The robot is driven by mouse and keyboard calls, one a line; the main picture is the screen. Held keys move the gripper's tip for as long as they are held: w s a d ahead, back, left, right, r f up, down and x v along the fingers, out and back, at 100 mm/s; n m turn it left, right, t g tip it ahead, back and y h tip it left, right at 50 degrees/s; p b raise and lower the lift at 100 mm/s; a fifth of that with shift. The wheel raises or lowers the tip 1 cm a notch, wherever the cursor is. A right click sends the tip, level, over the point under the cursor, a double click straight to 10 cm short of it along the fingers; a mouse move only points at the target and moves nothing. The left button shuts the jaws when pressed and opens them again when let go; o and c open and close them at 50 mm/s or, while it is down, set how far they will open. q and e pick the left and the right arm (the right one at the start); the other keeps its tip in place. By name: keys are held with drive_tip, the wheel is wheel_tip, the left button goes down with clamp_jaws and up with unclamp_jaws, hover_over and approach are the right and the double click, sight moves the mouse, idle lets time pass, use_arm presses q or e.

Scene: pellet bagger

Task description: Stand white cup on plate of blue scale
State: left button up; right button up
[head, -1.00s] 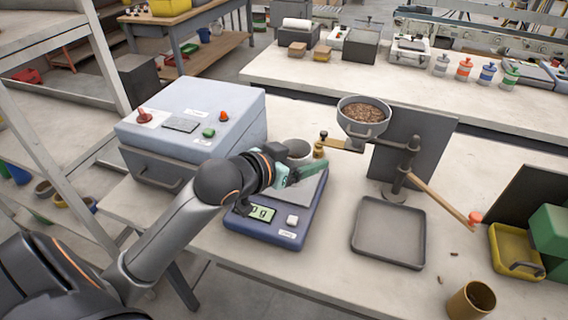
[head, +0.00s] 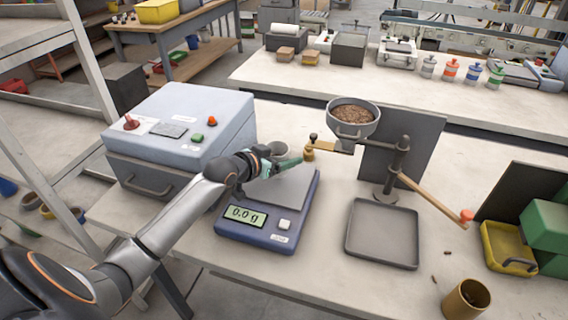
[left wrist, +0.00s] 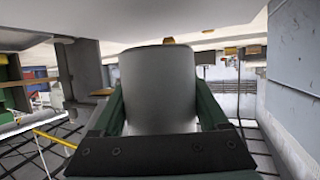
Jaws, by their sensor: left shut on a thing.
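The white cup (left wrist: 158,88) fills the middle of the left wrist view, between the green fingers of my left gripper (left wrist: 160,112), which is shut on it. In the head view the left gripper (head: 280,165) is by the far end of the blue scale (head: 262,238). The cup (head: 278,148) shows there only as a greyish round top behind the fingers. The scale's grey plate (head: 290,187) looks bare, partly covered by the gripper and wrist. The display (head: 243,215) reads 0.0 g. I cannot tell the gap between cup and plate. My right gripper is not in view.
A blue-grey control box (head: 180,135) stands left of the scale. A grey tray (head: 382,262) lies right of the scale, with free bench between.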

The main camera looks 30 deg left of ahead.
use_arm(q)
drive_tip(key=shift+f, duration=1.2)
drive_tip(key=shift+f, duration=0.1)
drive_tip(key=o, duration=1.3)
drive_tip(key=shift+o, duration=0.2)
drive_tip(key=shift+r, duration=0.2)
drive_tip(key=shift+s, duration=0.4)
drive_tip(key=v, duration=1.1)
drive_tip(key=shift+s+r, duration=0.1)
drive_tip(key=shift+r, duration=0.05)
